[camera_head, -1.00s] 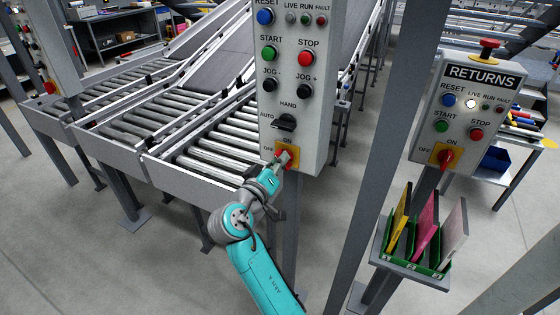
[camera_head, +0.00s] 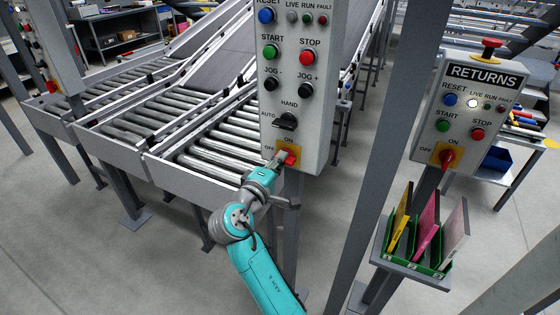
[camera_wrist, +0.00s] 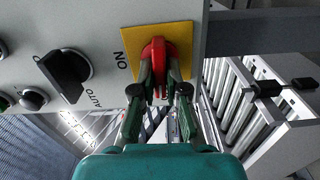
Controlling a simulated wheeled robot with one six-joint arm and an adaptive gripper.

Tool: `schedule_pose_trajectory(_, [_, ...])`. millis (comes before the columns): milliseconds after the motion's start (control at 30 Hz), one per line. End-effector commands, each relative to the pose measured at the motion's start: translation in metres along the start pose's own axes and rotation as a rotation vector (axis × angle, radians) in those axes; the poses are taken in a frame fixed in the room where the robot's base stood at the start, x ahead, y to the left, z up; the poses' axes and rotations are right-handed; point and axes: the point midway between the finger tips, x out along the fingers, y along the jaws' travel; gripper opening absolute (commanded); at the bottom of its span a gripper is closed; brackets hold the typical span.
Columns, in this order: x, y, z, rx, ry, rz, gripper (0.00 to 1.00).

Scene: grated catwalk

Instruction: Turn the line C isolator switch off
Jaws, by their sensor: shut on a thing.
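The isolator's red handle (camera_head: 289,157) sits on a yellow plate (camera_head: 297,150) at the bottom of the middle control panel (camera_head: 318,125). My gripper (camera_head: 281,160) is at the handle, coming from the lower left. In the wrist view, my gripper (camera_wrist: 160,82) is shut on the red handle (camera_wrist: 156,52), one finger on each side. The yellow plate (camera_wrist: 183,36) shows ON beside its left edge in that view. The handle lies across the ON direction, along the line towards the OFF side. The OFF mark is hidden in the wrist view. The panel's line letter is out of view.
A black HAND/AUTO selector (camera_head: 285,121) sits just above the isolator. A RETURNS panel (camera_head: 470,110) with its own red switch (camera_head: 447,157) stands at the right, above a green card holder (camera_head: 420,262). Roller conveyors (camera_head: 150,125) lie behind and left.

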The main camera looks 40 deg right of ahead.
Motion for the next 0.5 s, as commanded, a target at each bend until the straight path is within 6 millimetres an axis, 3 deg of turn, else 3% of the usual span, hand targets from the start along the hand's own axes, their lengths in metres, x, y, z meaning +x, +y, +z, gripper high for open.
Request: schedule_pose_trajectory(500, [-0.0003, -0.0016, -0.0005, -0.084, 0.002, -0.002, 0.0])
